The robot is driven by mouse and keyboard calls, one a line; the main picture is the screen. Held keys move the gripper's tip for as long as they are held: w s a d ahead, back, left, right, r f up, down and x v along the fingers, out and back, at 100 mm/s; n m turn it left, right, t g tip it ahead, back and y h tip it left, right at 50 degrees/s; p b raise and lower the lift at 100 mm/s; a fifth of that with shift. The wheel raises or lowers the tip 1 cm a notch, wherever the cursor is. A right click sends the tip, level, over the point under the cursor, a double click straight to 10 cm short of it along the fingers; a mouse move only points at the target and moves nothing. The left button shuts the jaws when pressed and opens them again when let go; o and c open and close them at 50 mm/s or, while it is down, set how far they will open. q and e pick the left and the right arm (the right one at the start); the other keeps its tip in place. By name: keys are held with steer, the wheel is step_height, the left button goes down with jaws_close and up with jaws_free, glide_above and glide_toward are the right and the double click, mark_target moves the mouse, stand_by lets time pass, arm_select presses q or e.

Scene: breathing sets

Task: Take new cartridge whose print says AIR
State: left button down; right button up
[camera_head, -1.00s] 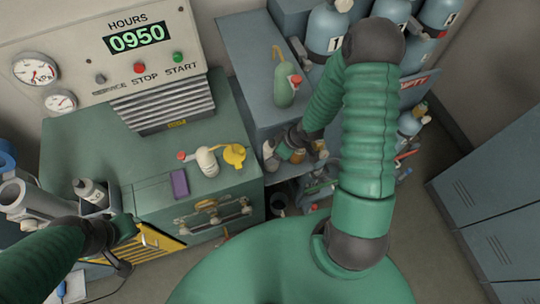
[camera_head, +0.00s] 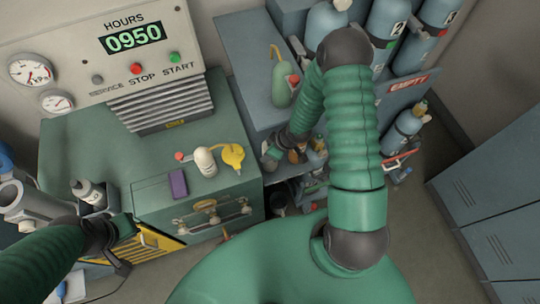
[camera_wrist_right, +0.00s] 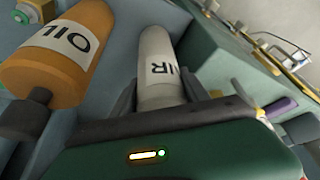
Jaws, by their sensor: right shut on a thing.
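In the right wrist view a pale cylindrical cartridge (camera_wrist_right: 158,60) stands between the two fingers of my right gripper (camera_wrist_right: 160,98). Its label shows letters ending in "IR", turned over; the rest of the label is out of sight. My right gripper is shut on it. In the head view the right gripper (camera_head: 284,152) is at the shelf beside the green cabinet, mostly hidden by my arm. An orange cartridge (camera_wrist_right: 62,50) printed OIL stands just left of it in the wrist view. My left gripper (camera_head: 118,236) is at the lower left; its fingers are too unclear to judge.
A green bottle (camera_head: 281,85) stands on the blue-grey cabinet top.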

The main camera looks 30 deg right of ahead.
steer(key=shift+s+d, duration=0.1)
steer(key=shift+d, duration=0.05)
jaws_close()
